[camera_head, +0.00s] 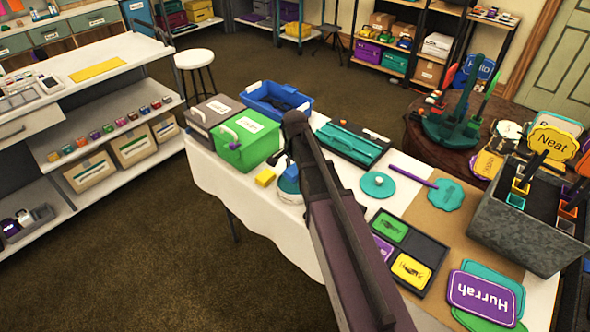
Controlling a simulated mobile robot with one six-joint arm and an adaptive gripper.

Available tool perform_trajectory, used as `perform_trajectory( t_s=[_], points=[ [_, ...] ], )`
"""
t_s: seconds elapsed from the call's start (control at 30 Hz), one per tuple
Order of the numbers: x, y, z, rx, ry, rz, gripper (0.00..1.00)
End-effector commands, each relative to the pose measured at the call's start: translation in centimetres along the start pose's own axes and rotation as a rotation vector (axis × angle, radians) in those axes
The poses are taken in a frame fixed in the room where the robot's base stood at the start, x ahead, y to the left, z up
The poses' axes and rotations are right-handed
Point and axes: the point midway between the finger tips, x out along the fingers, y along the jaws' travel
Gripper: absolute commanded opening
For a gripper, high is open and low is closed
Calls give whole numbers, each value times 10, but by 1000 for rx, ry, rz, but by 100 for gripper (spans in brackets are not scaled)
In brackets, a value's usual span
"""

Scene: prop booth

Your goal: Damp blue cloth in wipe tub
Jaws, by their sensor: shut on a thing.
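A small white tub (287,187) stands on the white-covered table, close to its near left edge, partly behind my dark arm. A patch of blue cloth (291,173) shows at the top of the tub. My gripper (288,161) is mostly hidden by my arm; a small dark part of it shows just above the blue patch. It is shut on the blue cloth. I cannot tell how far the cloth sits inside the tub, and dampness does not show.
A green bin (248,146) and a blue bin (277,98) stand behind. A teal disc (378,186), a dark tray (420,245) and a grey box (525,232) lie to the right. The carpet (150,245) at left is clear.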

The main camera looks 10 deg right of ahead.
Motion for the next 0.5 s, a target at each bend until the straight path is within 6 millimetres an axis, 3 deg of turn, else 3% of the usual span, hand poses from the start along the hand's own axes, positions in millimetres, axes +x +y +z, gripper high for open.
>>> perform_trajectory(
  t_s=[0.2,0.5],
  points=[
    [21,0,0,1,0,0,32],
    [31,0,-1,1,0,0,32]
  ],
)
